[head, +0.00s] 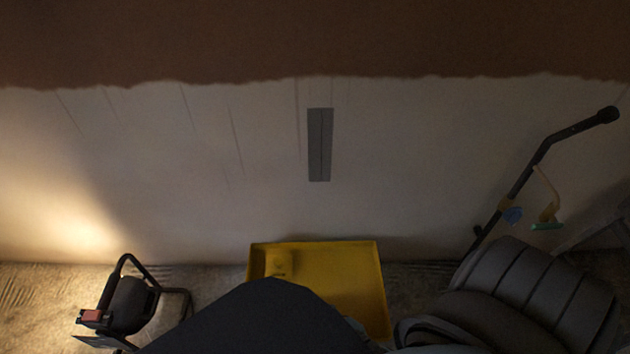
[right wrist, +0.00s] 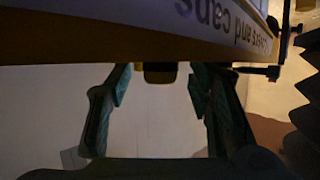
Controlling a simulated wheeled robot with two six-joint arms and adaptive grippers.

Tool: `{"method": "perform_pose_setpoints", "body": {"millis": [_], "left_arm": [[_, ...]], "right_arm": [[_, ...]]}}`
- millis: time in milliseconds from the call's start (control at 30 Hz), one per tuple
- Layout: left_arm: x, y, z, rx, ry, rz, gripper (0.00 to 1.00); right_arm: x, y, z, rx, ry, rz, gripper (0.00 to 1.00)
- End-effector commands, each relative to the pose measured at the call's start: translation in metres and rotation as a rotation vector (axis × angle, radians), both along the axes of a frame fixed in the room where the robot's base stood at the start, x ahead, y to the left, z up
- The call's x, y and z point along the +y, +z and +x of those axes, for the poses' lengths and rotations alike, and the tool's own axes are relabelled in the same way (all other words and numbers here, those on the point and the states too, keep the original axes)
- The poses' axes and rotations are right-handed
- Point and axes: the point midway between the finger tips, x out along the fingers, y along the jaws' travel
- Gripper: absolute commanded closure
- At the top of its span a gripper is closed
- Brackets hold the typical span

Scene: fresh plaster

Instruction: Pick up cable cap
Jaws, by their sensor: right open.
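I cannot pick out the cable cap for certain. A yellow tray (head: 360,300) lies at the bottom centre of the head view, with a small yellow block-like shape (head: 278,262) in its far left corner. The tray's labelled side also spans the top of the right wrist view (right wrist: 80,42), its print upside down and ending in "and caps". My right gripper (right wrist: 159,92) is open, its teal-padded fingers apart. A small dark and yellow-brown piece (right wrist: 158,73) shows between them at the tray's edge; whether it touches either finger is unclear. My left gripper is not in view.
The wall behind has dark brown plaster above a pale band, with a grey plate (head: 320,145) on it. A black-framed work lamp (head: 128,303) stands at left. A dark ribbed body (head: 540,295) and a black pole (head: 540,155) stand at right.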

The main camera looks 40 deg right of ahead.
Motion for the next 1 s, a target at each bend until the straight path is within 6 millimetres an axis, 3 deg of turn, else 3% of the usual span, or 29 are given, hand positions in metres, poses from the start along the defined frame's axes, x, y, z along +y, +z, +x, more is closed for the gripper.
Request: {"method": "perform_pose_setpoints", "body": {"millis": [233, 467, 500, 867, 1000], "left_arm": [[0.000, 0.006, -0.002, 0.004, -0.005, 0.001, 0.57], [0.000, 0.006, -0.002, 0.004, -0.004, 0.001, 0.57], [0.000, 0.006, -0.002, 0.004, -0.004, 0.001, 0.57], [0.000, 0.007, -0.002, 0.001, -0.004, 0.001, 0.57], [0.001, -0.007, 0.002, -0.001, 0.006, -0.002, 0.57]], "right_arm": [[0.001, -0.002, 0.004, 0.001, 0.000, 0.001, 0.53], [0.001, -0.002, 0.004, 0.001, 0.000, 0.000, 0.88], [0.001, -0.002, 0.004, 0.001, 0.000, 0.000, 0.89], [0.001, 0.000, 0.004, 0.001, 0.000, 0.000, 0.89], [0.000, 0.007, 0.004, 0.001, 0.000, 0.000, 0.89]]}}
